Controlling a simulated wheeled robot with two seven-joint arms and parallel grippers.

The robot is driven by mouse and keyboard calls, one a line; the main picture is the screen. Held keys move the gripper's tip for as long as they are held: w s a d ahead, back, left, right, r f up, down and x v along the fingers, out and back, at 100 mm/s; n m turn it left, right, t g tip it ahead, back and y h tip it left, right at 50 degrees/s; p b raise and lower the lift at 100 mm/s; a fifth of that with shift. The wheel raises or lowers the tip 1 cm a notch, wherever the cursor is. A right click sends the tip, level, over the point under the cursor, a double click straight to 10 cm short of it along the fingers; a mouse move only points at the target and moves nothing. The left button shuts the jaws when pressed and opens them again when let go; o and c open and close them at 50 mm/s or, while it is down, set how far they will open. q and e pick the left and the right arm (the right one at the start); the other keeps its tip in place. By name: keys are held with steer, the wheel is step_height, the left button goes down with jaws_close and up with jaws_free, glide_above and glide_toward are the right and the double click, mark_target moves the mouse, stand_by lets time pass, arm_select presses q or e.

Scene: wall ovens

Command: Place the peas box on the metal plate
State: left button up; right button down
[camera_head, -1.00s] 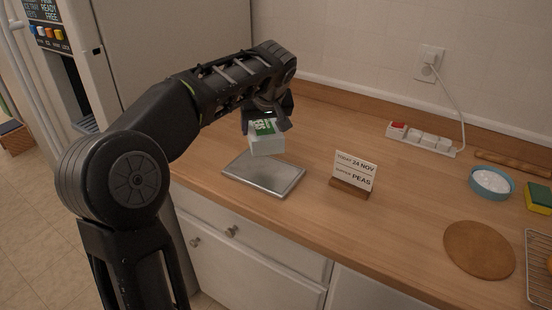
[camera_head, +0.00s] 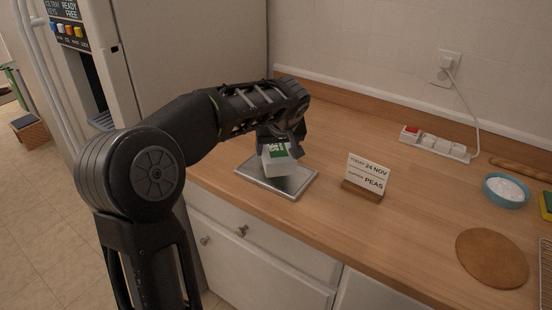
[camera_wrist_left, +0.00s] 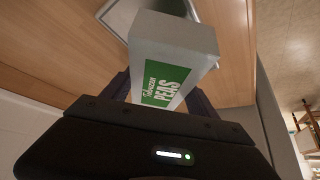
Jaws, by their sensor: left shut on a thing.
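The peas box (camera_head: 278,162) is white with a green label and hangs below my left gripper (camera_head: 283,143). The left gripper is shut on it; in the left wrist view the box (camera_wrist_left: 172,50) sits between the two fingers, its label reading "PEAS". The metal plate (camera_head: 250,179) is a flat grey tray on the wooden counter. The box is over the plate in the head view, low and close to its surface; I cannot tell whether it touches. The plate's edge also shows in the left wrist view (camera_wrist_left: 118,18). My right gripper is not in view.
A card on a wooden stand (camera_head: 366,176) stands just right of the plate. A power strip (camera_head: 435,143), a blue bowl (camera_head: 506,190) and a round brown board (camera_head: 491,258) lie further right. The fridge (camera_head: 195,50) is behind left. The counter's middle is clear.

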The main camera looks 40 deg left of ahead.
arm_select(q)
steer(key=shift+f, duration=1.85)
steer(key=shift+f, duration=0.2)
steer(key=o, duration=1.9)
steer(key=shift+r, duration=0.1)
steer(key=shift+o, duration=0.2)
steer(key=shift+r, duration=0.1)
